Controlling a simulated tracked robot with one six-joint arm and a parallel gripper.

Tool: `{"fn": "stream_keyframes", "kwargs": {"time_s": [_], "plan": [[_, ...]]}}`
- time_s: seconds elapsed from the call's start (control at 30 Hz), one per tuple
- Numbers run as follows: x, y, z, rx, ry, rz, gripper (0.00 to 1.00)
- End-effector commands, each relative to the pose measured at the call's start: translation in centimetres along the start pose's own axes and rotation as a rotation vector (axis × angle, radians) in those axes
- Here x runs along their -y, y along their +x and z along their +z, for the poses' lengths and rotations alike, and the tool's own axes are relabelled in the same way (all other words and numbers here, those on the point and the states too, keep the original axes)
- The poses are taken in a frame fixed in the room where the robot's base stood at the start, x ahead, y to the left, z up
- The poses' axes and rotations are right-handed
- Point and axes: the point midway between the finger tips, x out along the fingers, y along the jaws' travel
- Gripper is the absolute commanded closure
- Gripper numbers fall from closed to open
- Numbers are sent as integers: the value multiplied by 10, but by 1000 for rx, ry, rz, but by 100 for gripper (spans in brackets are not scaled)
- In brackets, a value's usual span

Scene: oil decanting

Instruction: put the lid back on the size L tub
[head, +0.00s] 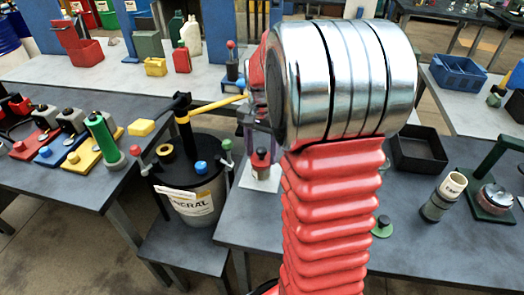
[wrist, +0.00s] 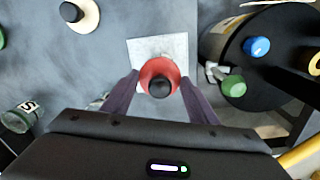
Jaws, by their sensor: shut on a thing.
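A red round piece with a black knob (wrist: 160,78), which looks like a lid, sits between the fingers of my gripper (wrist: 160,84) in the wrist view. The gripper is shut on it, one purple-grey finger on each side. The red piece also shows in the head view (head: 261,158), over a white square sheet on the grey table. No label reading L is legible on any tub; my arm hides part of the table.
A labelled small container (head: 440,195) stands at the right; a clear-green one marked S (wrist: 20,118) shows in the wrist view. A green disc with black knob (head: 382,226) and a black tray (head: 419,150) lie nearby. A large drum (head: 190,190) stands left of the red piece.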

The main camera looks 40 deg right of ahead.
Motion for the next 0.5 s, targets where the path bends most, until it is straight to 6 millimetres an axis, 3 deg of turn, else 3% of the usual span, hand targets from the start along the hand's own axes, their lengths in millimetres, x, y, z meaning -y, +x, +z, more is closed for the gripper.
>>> {"fn": "stream_keyframes", "kwargs": {"time_s": [0.1, 0.13, 0.4, 0.5], "plan": [[0, 0, 0, 0, 0, 0, 68], [0, 0, 0, 0, 0, 0, 45], [0, 0, 0, 0, 0, 0, 26], [0, 0, 0, 0, 0, 0, 25]]}}
